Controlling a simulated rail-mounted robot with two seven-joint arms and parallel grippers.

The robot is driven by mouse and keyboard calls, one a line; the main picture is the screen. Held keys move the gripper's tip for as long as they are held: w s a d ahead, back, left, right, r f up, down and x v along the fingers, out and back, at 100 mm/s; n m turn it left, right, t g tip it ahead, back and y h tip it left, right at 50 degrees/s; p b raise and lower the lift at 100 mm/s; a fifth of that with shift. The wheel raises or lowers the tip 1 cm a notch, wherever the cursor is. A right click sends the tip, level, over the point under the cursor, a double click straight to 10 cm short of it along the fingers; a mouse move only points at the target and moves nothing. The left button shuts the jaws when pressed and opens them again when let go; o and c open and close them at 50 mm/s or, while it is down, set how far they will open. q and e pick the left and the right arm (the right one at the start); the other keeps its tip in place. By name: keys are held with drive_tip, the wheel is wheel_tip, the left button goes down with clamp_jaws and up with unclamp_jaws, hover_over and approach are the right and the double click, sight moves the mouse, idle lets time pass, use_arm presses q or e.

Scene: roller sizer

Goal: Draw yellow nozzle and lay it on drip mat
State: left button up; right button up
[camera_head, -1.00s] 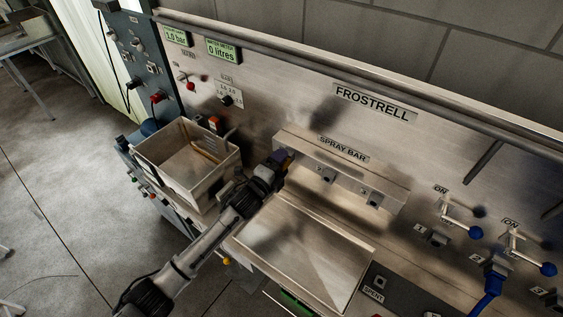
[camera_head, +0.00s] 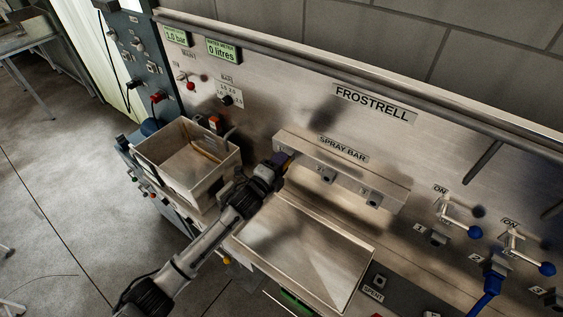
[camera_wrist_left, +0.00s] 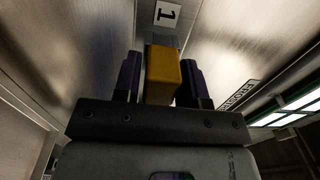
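The yellow nozzle (camera_wrist_left: 163,74) shows as a block in the left wrist view, under the label 1 at the left end of the spray bar (camera_head: 325,170). In the head view it is hidden by my left gripper (camera_head: 282,160). In the left wrist view the fingers of my left gripper (camera_wrist_left: 161,82) stand on both sides of the nozzle. A thin gap may show on its left, so I cannot tell whether they grip it. No surface is clearly recognisable as the drip mat. My right gripper is not in view.
A bin (camera_head: 190,165) holding a brown object stands left of the arm. A shallow metal basin (camera_head: 305,255) lies below the spray bar, with a dark SPENT panel (camera_head: 405,297) to its right. Blue-knobbed levers (camera_head: 475,232) stick out at the right.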

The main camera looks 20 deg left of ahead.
use_arm(q)
clamp_jaws()
drive_tip(key=shift+p+v, duration=1.6)
drive_tip(key=shift+v, duration=1.35)
